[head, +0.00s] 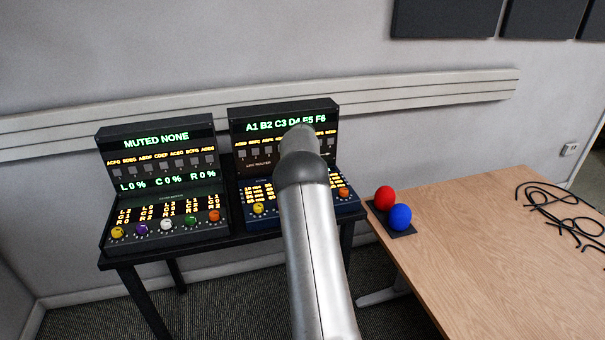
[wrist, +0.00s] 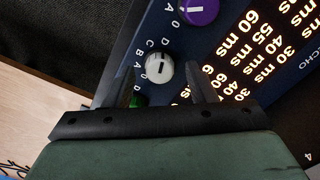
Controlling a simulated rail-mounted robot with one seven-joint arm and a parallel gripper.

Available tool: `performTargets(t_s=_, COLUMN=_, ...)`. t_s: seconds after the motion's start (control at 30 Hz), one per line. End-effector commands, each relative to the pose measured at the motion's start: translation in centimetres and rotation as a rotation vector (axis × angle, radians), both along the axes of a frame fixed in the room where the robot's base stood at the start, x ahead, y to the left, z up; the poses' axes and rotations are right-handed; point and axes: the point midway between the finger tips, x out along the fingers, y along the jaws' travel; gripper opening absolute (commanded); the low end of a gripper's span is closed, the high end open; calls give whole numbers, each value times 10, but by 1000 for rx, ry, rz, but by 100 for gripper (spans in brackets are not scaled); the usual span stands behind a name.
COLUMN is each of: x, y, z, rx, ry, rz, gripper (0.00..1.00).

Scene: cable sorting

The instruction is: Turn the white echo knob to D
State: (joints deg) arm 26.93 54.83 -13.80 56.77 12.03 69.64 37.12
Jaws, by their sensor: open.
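In the wrist view, the white knob (wrist: 158,68) sits on the dark blue panel (wrist: 222,22) marked ECHO. It has a short dark pointer mark on its cap and small letters around it. I cannot tell surely which letter the mark points at. My gripper (wrist: 165,88) is open, and its fingers show at the lower edge of the knob, one on either side. I cannot tell whether they touch it. In the head view, my arm hides the middle of the right console (head: 262,190), and this white knob is not visible there.
A purple knob (wrist: 198,10) and a green knob (wrist: 137,101) flank the white one closely. The left console (head: 160,180) has its own row of coloured knobs. A red ball (head: 384,199), a blue ball (head: 400,217) and black cables (head: 560,215) lie on the wooden table (head: 480,260).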

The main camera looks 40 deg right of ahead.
Motion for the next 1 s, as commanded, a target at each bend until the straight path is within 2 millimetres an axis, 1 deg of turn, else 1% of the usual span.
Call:
performTargets(t_s=0.17, x=1, y=-1, z=36, rx=-5, ry=-6, rz=0, gripper=51)
performTargets(t_s=0.5, x=1, y=-1, z=120, rx=-4, ry=-4, rz=0, gripper=51)
performTargets(t_s=0.6, x=0, y=-1, z=139, rx=-3, ry=-3, rz=0, gripper=51)
performTargets(t_s=0.7, x=0, y=-1, z=153, rx=-2, ry=-3, rz=0, gripper=51)
performTargets(t_s=0.8, x=0, y=-1, z=161, rx=-2, ry=-1, rz=-1, gripper=51)
performTargets(t_s=1.0, x=0, y=0, z=165, rx=-2, ry=-1, rz=-1, gripper=51)
